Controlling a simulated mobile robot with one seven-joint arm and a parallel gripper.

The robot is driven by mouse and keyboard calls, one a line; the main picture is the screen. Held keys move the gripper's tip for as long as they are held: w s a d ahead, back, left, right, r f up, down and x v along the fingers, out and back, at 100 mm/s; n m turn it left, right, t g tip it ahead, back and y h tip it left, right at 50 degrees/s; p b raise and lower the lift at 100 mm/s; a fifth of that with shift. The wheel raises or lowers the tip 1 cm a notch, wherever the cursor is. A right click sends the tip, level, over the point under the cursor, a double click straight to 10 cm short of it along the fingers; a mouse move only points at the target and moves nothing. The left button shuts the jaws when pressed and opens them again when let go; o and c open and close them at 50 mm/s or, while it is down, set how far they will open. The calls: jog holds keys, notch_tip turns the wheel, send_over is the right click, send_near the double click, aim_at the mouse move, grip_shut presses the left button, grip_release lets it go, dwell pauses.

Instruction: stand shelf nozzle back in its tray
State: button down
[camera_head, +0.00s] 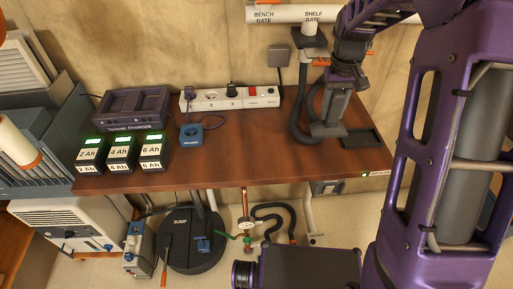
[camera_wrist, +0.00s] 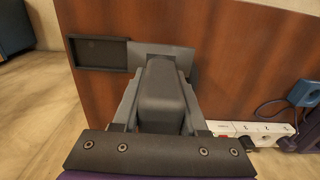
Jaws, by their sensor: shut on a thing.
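The shelf nozzle is a dark grey piece with a wide flat foot (camera_head: 326,129), at the right part of the brown shelf. My gripper (camera_head: 338,104) is above it, shut on its body. In the wrist view the nozzle's rounded body (camera_wrist: 161,96) sits between the two fingers of my gripper (camera_wrist: 160,112), with the flat foot beyond them. The tray (camera_head: 362,139) is a shallow dark rectangle just right of the foot; it also shows in the wrist view (camera_wrist: 100,38), empty. The nozzle is beside the tray. I cannot tell whether the foot touches the shelf.
A grey hose (camera_head: 299,105) loops left of the nozzle, below the pipe marked shelf gate (camera_head: 313,29). A white power strip (camera_head: 222,99), a blue socket device (camera_head: 190,135), a charger (camera_head: 131,107) and several batteries (camera_head: 121,153) stand further left. The shelf's front middle (camera_head: 250,160) is clear.

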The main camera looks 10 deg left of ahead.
jog(key=w+d, duration=0.4)
jog(key=d, duration=0.7)
jog(key=shift+d, duration=0.3)
dwell(0.5)
jog(key=shift+w, duration=0.1)
jog(key=shift+f+b, duration=0.75)
jog(key=shift+f, duration=0.65)
jog(key=shift+f, duration=1.35)
dwell(3.2)
